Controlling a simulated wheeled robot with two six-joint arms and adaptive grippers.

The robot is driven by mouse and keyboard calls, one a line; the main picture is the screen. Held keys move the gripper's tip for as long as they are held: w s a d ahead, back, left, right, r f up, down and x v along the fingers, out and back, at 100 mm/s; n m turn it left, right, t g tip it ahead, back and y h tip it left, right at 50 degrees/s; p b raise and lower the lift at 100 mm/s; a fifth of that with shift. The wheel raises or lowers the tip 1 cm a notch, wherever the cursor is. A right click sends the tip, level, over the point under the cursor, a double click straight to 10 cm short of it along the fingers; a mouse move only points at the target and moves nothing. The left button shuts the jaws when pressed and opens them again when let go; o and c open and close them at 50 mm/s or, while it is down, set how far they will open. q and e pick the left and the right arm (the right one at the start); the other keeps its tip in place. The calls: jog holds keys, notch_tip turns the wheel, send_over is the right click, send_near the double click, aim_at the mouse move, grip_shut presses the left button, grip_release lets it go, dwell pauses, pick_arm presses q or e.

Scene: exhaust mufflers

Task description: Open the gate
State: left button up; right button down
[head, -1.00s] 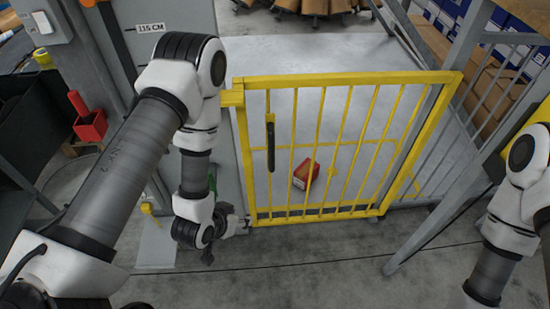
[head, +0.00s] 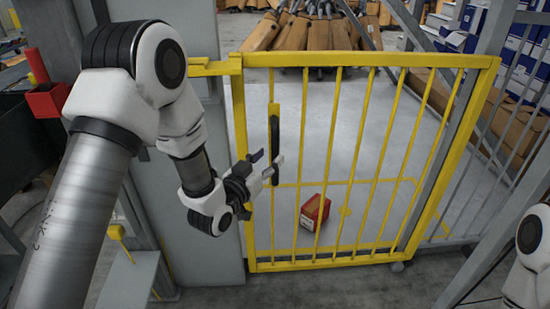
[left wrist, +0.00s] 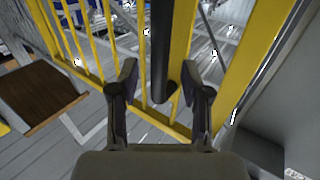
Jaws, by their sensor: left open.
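The yellow barred gate (head: 345,62) stands closed across the opening in the head view. Its black vertical handle (head: 273,137) is on the left side of the gate. My left gripper (head: 270,165) is open, close to the lower part of the handle. In the left wrist view, the handle (left wrist: 162,45) runs down between the two open fingers of my left gripper (left wrist: 160,95), and its lower end lies between the fingertips. I see no contact with the handle. My right gripper is not in view; only part of my right arm shows at the right edge.
A red box (head: 314,212) lies on the floor beyond the gate bars. A grey panel (head: 205,245) stands left of the gate. A red holder (head: 48,100) is at the far left. Cardboard boxes (head: 310,35) and blue-white boxes (head: 488,20) are behind.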

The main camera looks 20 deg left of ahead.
aim_at(273, 154)
pick_arm(q)
jog(key=w, duration=0.4)
jog(key=shift+d, duration=0.35)
jog(key=shift+c, duration=0.3)
grip_shut()
